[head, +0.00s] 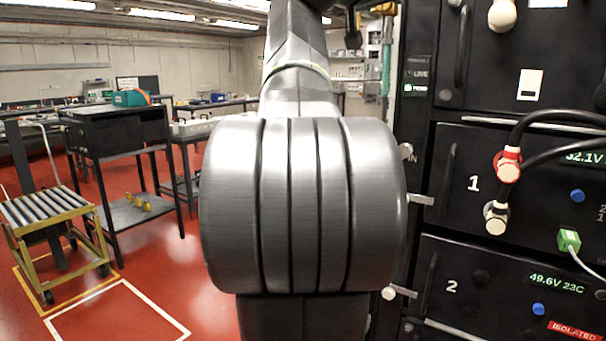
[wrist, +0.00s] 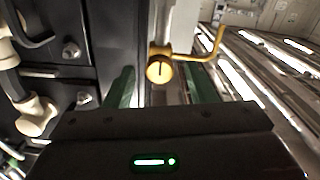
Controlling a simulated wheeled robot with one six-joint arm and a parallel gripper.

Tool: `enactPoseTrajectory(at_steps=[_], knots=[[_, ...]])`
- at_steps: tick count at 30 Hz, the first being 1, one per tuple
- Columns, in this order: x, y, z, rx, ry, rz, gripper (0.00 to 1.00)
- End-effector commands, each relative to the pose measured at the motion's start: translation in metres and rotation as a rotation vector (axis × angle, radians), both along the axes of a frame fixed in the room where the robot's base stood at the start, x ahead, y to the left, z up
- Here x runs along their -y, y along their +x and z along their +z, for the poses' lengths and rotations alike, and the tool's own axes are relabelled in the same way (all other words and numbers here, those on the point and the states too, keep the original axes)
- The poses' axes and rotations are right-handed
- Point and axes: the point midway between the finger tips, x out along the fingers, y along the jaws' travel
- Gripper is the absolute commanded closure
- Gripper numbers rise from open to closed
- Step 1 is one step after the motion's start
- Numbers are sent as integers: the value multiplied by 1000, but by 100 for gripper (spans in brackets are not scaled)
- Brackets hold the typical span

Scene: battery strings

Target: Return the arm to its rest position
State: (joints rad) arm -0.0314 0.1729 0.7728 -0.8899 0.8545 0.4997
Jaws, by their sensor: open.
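My arm fills the middle of the head view and rises past its top edge. My gripper (wrist: 163,88) shows in the wrist view with its two green fingers apart and nothing clasped between them. A yellow lever with a round slotted end (wrist: 160,70) lies beyond the fingers, in line with the gap; I cannot tell how far off it is. A yellow part (head: 384,8) also shows at the top of the head view, beside the rack. The gripper is not clearly visible in the head view.
The black battery rack (head: 465,185) stands close on the right, with black cables (head: 545,122), a red-collared connector (head: 508,164) and a green plug (head: 569,240). A dark cart (head: 115,130) and a yellow roller stand (head: 45,210) stand left. Red floor between is clear.

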Motion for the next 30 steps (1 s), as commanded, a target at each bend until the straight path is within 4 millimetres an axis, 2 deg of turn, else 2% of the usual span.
enactPoseTrajectory(at_steps=[12, 22, 30], knots=[[-46, -66, -1, 1, 2, 5, 50], [-70, -103, -1, 0, 2, 5, 50], [-47, -71, 0, -2, 1, -4, 50]])
